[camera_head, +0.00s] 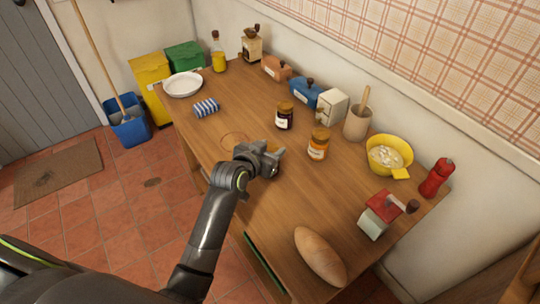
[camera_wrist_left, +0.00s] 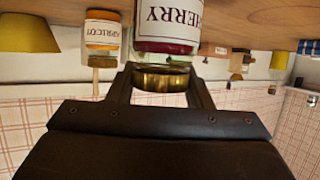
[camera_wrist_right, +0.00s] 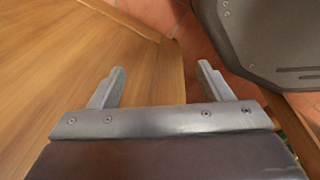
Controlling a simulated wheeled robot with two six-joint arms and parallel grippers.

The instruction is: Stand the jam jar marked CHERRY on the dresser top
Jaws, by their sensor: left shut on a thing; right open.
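My left gripper (camera_head: 276,150) is over the dresser top (camera_head: 215,132), near its front edge. In the left wrist view its fingers (camera_wrist_left: 160,80) are shut on the gold lid of the jar marked CHERRY (camera_wrist_left: 168,25), which shows upside down with dark red jam. The jar's base is out of that frame, so I cannot tell whether it touches the wood. In the head view the gripper largely hides this jar. An apricot jar (camera_head: 319,145) and a dark jam jar (camera_head: 284,117) stand nearby. My right gripper (camera_wrist_right: 160,80) is open and empty near a wooden edge.
A faint reddish ring (camera_head: 235,140) marks the wood beside my left gripper. A striped cloth (camera_head: 206,108) and white dish (camera_head: 183,84) lie left. Canisters (camera_head: 307,93) line the wall.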

